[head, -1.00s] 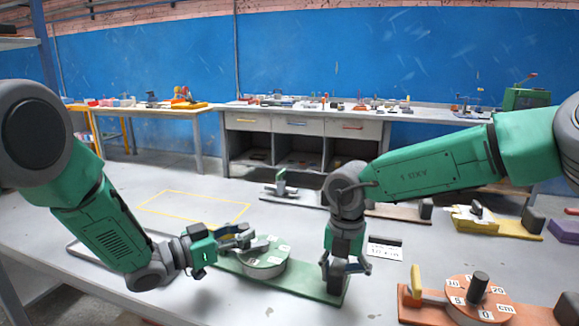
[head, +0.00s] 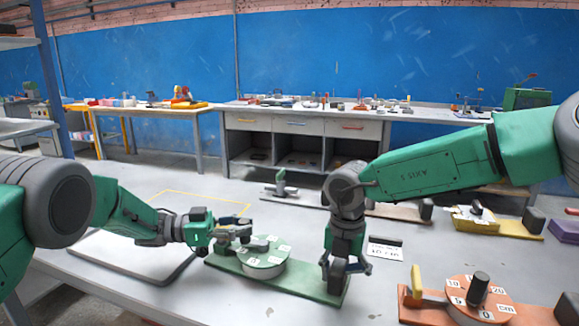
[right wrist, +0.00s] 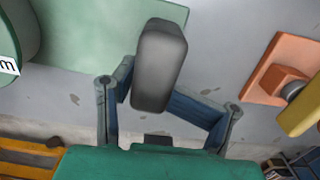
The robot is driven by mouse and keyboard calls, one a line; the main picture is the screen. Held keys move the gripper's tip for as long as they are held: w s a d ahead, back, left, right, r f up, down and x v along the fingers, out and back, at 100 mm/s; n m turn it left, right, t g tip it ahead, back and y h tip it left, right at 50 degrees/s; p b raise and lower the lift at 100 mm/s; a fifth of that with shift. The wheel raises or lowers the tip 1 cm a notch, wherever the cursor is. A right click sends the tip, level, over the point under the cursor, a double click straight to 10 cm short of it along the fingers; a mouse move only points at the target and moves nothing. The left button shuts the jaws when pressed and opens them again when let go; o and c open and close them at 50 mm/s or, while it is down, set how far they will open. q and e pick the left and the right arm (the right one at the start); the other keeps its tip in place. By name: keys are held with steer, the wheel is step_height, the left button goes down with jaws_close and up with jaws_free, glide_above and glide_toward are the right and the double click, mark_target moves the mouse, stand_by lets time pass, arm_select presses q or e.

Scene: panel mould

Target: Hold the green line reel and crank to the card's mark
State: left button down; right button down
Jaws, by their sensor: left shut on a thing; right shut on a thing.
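The green line reel lies on the near table: a green base board (head: 310,284) carries a round green drum (head: 264,266) with white number labels, too small to read. My left gripper (head: 246,232) is shut at the drum's upper left edge on what seems to be the crank; its fingers hide most of the grip. My right gripper (head: 347,268) points down at the board's right end. In the right wrist view its fingers are shut on the dark grey block (right wrist: 160,65) of the board. The white card (head: 385,250) with a dark top edge stands just right of this gripper; its mark is not readable.
An orange reel (head: 470,300) with a yellow handle sits at the near right. A yellow reel (head: 492,224) and other boards lie behind. A grey-edged tray (head: 180,272) is at left, under my left arm. A yellow outlined area (head: 200,197) is empty.

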arm_select(q)
steer(key=shift+d+g, duration=0.15)
steer(key=shift+g, duration=0.15)
steer(key=c, duration=1.3)
jaws_free()
steer(key=shift+c, duration=0.2)
steer(key=shift+f, duration=0.1)
steer(key=s+a, duration=0.1)
steer(key=a, duration=1.1)
steer(key=shift+r+m, duration=0.2)
steer(key=shift+m, duration=0.1)
steer(key=shift+r, duration=0.1)
